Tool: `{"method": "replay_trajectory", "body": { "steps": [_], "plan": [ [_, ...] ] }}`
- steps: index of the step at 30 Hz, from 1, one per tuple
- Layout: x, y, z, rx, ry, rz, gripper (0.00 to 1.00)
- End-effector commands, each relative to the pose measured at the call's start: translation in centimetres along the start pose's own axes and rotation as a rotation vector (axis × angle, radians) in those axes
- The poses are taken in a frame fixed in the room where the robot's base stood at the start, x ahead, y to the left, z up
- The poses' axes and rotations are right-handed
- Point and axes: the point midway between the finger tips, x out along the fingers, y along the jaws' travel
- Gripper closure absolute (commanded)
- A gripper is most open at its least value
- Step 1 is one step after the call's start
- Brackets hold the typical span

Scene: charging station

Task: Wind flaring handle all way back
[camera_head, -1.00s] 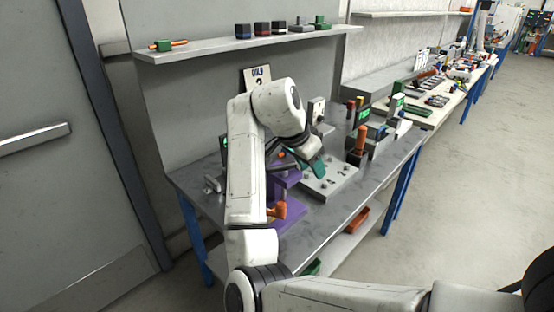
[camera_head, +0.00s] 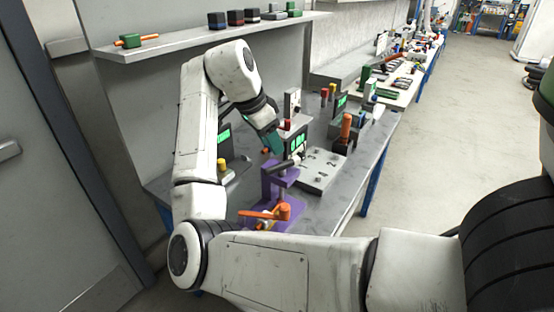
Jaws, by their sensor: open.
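A purple fixture (camera_head: 275,186) stands on the bench near its front edge. An orange handle (camera_head: 264,212) sits low at its front, with a bar reaching left and a rounded knob at the right. A grey and black cylindrical part lies across the fixture's top. My gripper (camera_head: 275,142), with teal fingers, hangs above and behind the fixture, clear of the orange handle. It is open, with nothing seen between its fingers. My arm crosses in front and hides the bench left of the fixture and some of the handle's surroundings.
A grey plate with numbered holes (camera_head: 322,172) lies right of the fixture. A black stand with an orange grip (camera_head: 345,132) is beyond it. Green displays (camera_head: 298,143) stand behind. A wall shelf (camera_head: 190,43) holds several small blocks. The floor at right is open.

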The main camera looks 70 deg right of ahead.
Motion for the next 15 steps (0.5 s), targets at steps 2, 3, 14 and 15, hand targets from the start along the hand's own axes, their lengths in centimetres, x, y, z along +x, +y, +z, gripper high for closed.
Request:
{"method": "replay_trajectory", "body": {
  "steps": [2,3,14,15],
  "plan": [
    [1.8,0.1,0.0,0.001,0.003,0.004,0.55],
    [2.5,0.1,0.0,0.001,0.003,0.004,0.55],
    [7.1,0.0,0.0,-0.001,0.001,0.001,0.55],
    [7.3,0.0,0.0,-0.001,0.001,0.001,0.55]
  ]
}}
